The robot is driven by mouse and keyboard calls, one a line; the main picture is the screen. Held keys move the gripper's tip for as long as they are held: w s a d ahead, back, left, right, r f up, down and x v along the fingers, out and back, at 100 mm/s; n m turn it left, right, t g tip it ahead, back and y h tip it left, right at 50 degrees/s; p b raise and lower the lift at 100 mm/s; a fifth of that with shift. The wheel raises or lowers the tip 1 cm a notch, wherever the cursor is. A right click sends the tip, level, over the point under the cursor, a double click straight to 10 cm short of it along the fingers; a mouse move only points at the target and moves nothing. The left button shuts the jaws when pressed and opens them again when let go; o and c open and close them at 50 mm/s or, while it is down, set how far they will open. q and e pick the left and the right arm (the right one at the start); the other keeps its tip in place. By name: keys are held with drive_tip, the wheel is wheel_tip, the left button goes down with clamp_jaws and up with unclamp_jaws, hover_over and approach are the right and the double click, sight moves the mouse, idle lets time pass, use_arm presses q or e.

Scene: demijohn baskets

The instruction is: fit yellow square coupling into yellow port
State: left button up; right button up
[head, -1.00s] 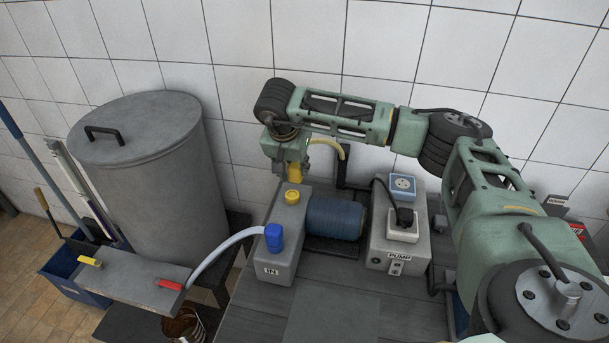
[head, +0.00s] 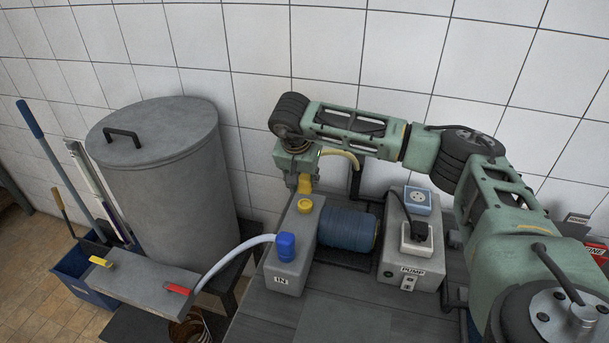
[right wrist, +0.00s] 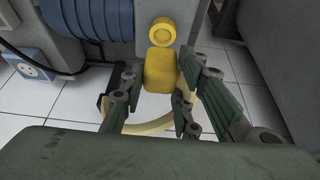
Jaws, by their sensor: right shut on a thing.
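The yellow square coupling (right wrist: 160,72) sits between the fingers of my right gripper (right wrist: 152,95), which is shut on it. A pale yellow hose (right wrist: 150,127) hangs from it. The round yellow port (right wrist: 162,32) is on the grey pump block and lies just beyond the coupling in the right wrist view. In the head view the yellow port (head: 305,205) is on top of the block, and the coupling (head: 304,184) is just behind it, under my right gripper. I cannot tell whether they touch. My left gripper is not in view.
A blue coupling with a clear hose (head: 286,246) sits on the block marked IN. A blue motor (head: 347,229) and a PUMP box (head: 411,245) with a plugged socket stand to the right. A grey lidded drum (head: 170,185) stands left. The front worktop is clear.

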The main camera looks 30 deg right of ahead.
sight(304, 190)
drive_tip(key=shift+f+b, duration=0.85)
drive_tip(key=shift+f, duration=0.9)
idle(0.8)
drive_tip(key=shift+f+b, duration=0.55)
drive_tip(key=shift+f, duration=0.05)
drive_tip(key=o, duration=1.1)
drive_tip(key=shift+o, duration=0.2)
drive_tip(key=shift+r, duration=0.1)
drive_tip(key=v, duration=1.2)
